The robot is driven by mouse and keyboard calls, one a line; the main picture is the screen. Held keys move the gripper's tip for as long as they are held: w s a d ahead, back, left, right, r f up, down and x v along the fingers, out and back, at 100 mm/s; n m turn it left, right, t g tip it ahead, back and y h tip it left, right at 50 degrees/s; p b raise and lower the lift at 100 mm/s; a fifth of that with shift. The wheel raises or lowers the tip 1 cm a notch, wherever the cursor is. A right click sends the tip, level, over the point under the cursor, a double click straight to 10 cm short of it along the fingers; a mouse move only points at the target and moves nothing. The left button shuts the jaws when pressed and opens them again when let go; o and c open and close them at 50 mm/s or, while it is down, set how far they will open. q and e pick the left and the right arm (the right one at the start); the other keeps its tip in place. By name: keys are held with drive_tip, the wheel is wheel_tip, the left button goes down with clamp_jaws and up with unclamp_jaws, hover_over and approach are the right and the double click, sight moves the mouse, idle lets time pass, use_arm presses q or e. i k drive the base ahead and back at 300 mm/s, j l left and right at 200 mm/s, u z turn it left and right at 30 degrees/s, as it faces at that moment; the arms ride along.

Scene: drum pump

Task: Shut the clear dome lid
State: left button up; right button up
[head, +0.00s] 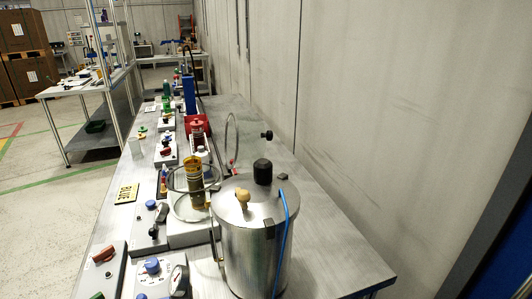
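The clear dome lid (248,136) appears to stand open, tipped on its side behind the metal pot. Its thin round rim is nearly upright, and a black knob (267,134) sticks out to the right. The dome's wall is almost invisible against the bench and wall. In front of it, a clear round chamber (179,206) with a ring-shaped top edge stands on a light base. An amber bottle (195,170) stands in or behind this chamber; I cannot tell which. The dome's hinge is partly hidden. Neither of my grippers is in view.
A large steel pot (252,245) with a black knob, a tan knob and a blue strap stands close in front. The bench's right strip (335,250) is clear, beside a grey wall.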

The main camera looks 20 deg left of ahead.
sight(268, 135)
drive_tip(key=i+l+u, duration=0.2)
drive_tip(key=u, duration=0.25)
drive_tip(key=i+l+u, duration=0.3)
drive_tip(key=u, duration=0.15)
drive_tip(key=i+l+u, duration=0.25)
drive_tip(key=l+u, duration=0.2)
drive_tip(key=k+z, duration=0.35)
drive_tip(key=k, duration=0.15)
drive_tip(key=k+l+z, duration=0.15)
drive_tip(key=k+z, duration=0.2)
drive_tip(key=k+l+z, duration=0.35)
drive_tip(key=k, duration=0.2)
drive_tip(key=j, duration=0.1)
